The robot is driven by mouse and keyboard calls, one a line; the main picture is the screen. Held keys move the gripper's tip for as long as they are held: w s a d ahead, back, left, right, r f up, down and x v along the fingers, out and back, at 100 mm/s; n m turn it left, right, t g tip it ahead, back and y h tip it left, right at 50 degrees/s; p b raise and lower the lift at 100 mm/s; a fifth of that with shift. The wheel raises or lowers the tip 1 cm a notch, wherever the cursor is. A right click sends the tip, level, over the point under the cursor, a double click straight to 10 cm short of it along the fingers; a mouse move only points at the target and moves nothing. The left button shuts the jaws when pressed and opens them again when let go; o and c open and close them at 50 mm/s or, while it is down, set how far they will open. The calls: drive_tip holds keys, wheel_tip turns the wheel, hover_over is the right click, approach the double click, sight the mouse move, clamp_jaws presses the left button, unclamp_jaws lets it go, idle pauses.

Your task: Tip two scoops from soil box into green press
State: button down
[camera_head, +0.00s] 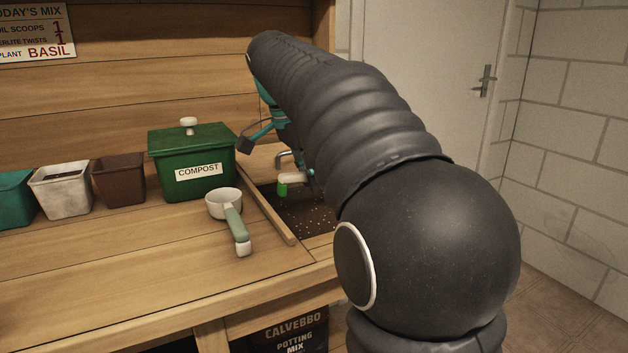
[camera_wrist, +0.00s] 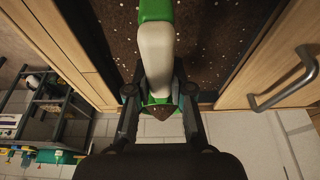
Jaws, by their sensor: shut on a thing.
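The soil box (camera_head: 312,215) is sunk in the bench at the right, with dark, white-speckled soil in it. The soil also shows in the wrist view (camera_wrist: 205,40). My gripper (camera_wrist: 155,97) is shut on a hand tool with a cream and green handle (camera_wrist: 155,55). In the head view the tool (camera_head: 292,180) is above the soil, with my gripper mostly hidden behind my arm. I cannot tell whether the tool touches the soil. I cannot make out the green press.
A lidded green compost bin (camera_head: 190,160) stands left of the soil. A white scoop with a pale green handle (camera_head: 233,222) lies before it. Teal (camera_head: 15,205), white (camera_head: 62,192) and brown (camera_head: 120,182) pots stand left. A mix sign (camera_head: 37,33) hangs above.

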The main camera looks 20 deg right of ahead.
drive_tip(key=shift+a+r+h, duration=0.2)
drive_tip(key=shift+a+r, duration=0.05)
drive_tip(key=shift+r, duration=0.35)
drive_tip(key=shift+a+r+h, duration=0.2)
drive_tip(key=shift+r, duration=0.45)
drive_tip(key=shift+a+r+h, duration=0.2)
drive_tip(key=shift+a+r, duration=0.05)
drive_tip(key=shift+r, duration=0.35)
drive_tip(key=c, duration=1.7)
unclamp_jaws()
clamp_jaws()
drive_tip(key=shift+a, duration=0.1)
